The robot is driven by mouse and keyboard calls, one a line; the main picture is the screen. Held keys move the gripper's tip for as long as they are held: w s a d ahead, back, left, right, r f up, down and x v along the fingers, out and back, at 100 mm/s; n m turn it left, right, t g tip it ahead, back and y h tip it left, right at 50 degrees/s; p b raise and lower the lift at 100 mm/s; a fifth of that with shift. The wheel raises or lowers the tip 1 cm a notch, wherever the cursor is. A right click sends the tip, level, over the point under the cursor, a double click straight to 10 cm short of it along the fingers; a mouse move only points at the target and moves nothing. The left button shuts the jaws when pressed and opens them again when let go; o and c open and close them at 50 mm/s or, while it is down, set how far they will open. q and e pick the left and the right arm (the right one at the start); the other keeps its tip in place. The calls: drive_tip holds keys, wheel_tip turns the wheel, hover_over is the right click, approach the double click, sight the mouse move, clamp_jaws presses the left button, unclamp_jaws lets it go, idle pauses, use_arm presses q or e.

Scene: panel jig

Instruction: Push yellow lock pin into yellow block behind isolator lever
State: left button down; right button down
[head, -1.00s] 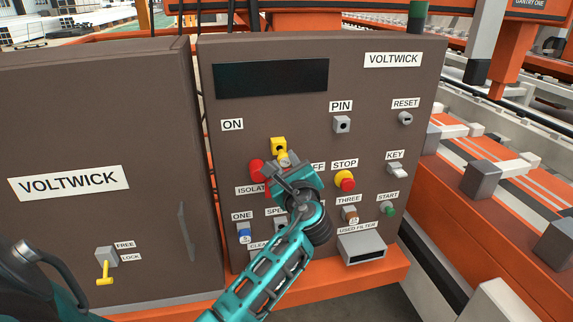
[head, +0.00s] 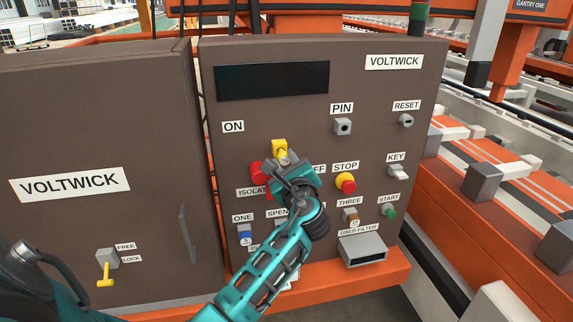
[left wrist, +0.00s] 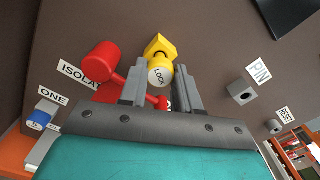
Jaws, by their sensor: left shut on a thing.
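The yellow block (head: 278,146) is on the brown panel, above and right of the red isolator lever (head: 257,172). In the left wrist view the block (left wrist: 161,44) is at top centre, and the lever's red knob (left wrist: 98,58) is left of my fingers. The yellow lock pin (left wrist: 159,76) has a white end marked LOCK and lines up with the block. My left gripper (head: 287,168) is shut on the pin, its fingers on either side in the left wrist view (left wrist: 160,92). I cannot tell how deep the pin sits. My right gripper is out of view.
The STOP button (head: 346,183) is just right of my left gripper. A grey PIN socket (head: 342,126) is higher up. The blue ONE button (head: 244,233) and the used filter slot (head: 362,249) are below.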

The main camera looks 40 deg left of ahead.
use_arm(q)
drive_tip(key=shift+x, duration=1.05)
drive_tip(key=c, duration=0.7)
unclamp_jaws()
drive_tip(key=shift+c, duration=0.2)
drive_tip(key=v, duration=1.3)
